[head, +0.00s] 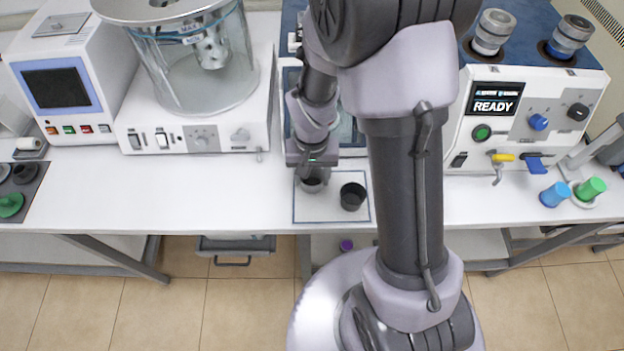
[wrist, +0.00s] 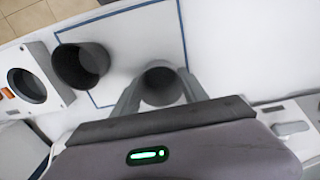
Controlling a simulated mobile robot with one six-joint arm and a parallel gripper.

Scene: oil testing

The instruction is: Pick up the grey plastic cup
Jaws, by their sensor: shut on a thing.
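The grey plastic cup (head: 312,184) is under my gripper (head: 313,168) in the head view, over the left part of the blue-outlined square on the white table. In the wrist view, the grey cup (wrist: 160,88) sits between the two fingers of my gripper (wrist: 160,78), which is shut on it, one finger on each side. The cup's open top faces the wrist camera. Whether its base touches the table cannot be told. My gripper hides part of the cup in the head view.
A black cup (head: 352,197) stands close to the right of the grey cup; it shows at left in the wrist view (wrist: 80,66). A machine with a glass vessel (head: 200,75) stands left and one reading READY (head: 493,106) right. The table's front left (head: 180,200) is clear.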

